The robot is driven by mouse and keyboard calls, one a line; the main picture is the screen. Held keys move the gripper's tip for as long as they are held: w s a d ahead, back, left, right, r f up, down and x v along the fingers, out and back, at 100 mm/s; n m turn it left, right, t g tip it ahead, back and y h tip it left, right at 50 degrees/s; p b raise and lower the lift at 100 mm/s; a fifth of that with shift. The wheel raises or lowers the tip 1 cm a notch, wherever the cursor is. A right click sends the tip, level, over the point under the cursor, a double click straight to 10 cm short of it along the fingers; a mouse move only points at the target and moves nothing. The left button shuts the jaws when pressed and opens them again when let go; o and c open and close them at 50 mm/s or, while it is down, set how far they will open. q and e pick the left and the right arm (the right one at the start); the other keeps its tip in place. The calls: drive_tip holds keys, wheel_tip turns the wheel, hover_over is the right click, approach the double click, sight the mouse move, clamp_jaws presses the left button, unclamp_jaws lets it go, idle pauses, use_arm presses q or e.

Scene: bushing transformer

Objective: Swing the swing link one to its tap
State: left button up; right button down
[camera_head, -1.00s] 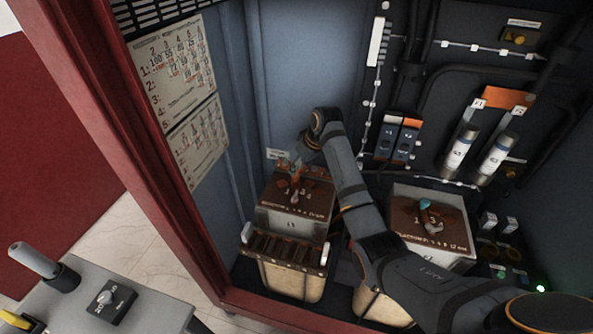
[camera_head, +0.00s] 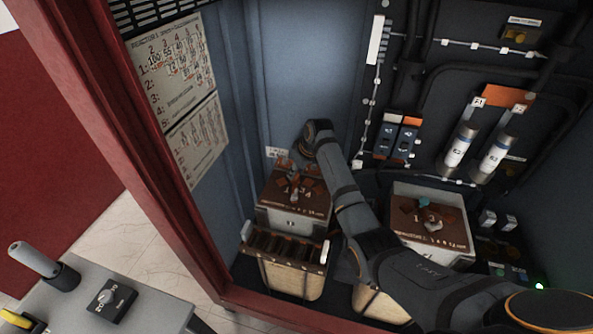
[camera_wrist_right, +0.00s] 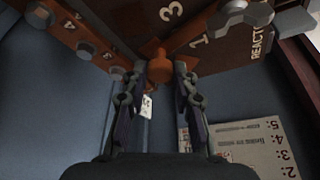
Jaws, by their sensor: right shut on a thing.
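The near-left box (camera_head: 290,221), with a brown top, carries copper links and numerals; my right arm reaches in above it. In the right wrist view, my right gripper (camera_wrist_right: 163,77) is shut on the round copper knob of the swing link (camera_wrist_right: 159,68). The link's copper bar lies close against the brown board (camera_wrist_right: 130,22), with a white 3 and 1 nearby. Which tap the link touches cannot be told. In the head view the fingers are small and partly hidden by my wrist. My left gripper is not in view.
A second box (camera_head: 432,252) with a brown top stands at the right, close under my forearm. A grey metal link (camera_wrist_right: 240,17) and several bolts (camera_wrist_right: 85,50) surround the gripper. The red cabinet frame (camera_head: 150,190) bounds the left side. Fuses (camera_head: 460,146) are on the back wall.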

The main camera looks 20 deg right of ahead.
sight(308, 185)
idle(0.3)
drive_tip(key=shift+d+r+p, duration=0.1)
drive_tip(key=shift+p, duration=0.25)
drive_tip(key=m+p, duration=0.1)
drive_tip(key=p, duration=0.1)
drive_tip(key=s+d+m+h+p, duration=0.1)
drive_tip(key=m+p, duration=0.1)
drive_tip(key=d+m+p, duration=0.1)
drive_tip(key=p, duration=0.2)
drive_tip(key=shift+s+d+r+h, duration=0.15)
drive_tip(key=shift+s+h, duration=0.15)
drive_tip(key=shift+s, duration=0.05)
drive_tip(key=shift+s+d+f+m+h+p, duration=0.2)
drive_tip(key=shift+s+d+m+h+p, duration=0.2)
drive_tip(key=shift+m+p, duration=0.55)
drive_tip(key=c, duration=1.1)
unclamp_jaws()
drive_tip(key=shift+f, duration=0.1)
